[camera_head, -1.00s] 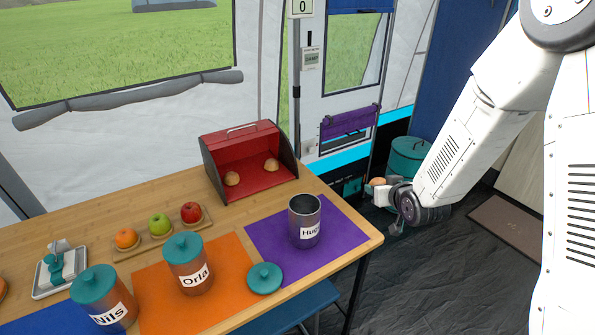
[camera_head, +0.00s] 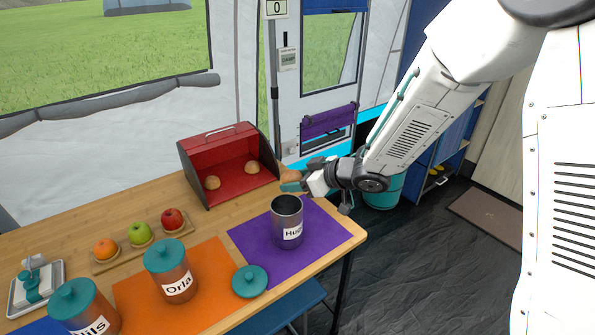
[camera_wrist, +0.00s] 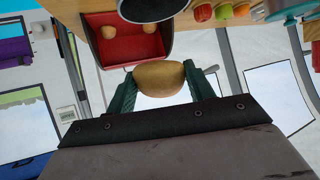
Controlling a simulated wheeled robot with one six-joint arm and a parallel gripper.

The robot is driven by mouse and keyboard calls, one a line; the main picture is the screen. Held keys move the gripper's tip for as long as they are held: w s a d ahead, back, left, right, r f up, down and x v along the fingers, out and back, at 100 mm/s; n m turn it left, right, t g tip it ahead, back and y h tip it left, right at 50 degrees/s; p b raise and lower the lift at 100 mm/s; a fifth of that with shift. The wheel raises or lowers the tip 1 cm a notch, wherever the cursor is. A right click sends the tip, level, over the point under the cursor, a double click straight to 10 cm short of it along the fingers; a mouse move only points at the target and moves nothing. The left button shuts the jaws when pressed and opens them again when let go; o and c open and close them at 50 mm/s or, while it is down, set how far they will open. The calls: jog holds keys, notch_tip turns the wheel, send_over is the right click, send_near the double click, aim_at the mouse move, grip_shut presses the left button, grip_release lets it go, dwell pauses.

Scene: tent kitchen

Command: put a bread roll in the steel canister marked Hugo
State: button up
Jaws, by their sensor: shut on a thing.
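The steel canister marked Hugo (camera_head: 287,224) stands upright and open on the purple mat at the table's right end. Its dark open rim (camera_wrist: 150,8) shows at the top edge of the wrist view. My gripper (camera_head: 295,182) is shut on a bread roll (camera_wrist: 159,78), held between two green fingers. In the head view the held roll (camera_head: 289,174) is above and just behind the canister, apart from it. Two more rolls, a left one (camera_head: 212,183) and a right one (camera_head: 252,167), lie in the red bread box (camera_head: 232,192).
A teal lid (camera_head: 250,281) lies left of the Hugo canister. Lidded canisters marked Orla (camera_head: 172,272) and Nils (camera_head: 84,308) stand further left. A wooden tray (camera_head: 104,266) holds an orange, a green apple and a red apple. A teal bin (camera_head: 383,190) stands beyond the table.

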jog(key=shift+f, duration=1.25)
jog(key=o, duration=1)
jog(key=shift+v, duration=3.9)
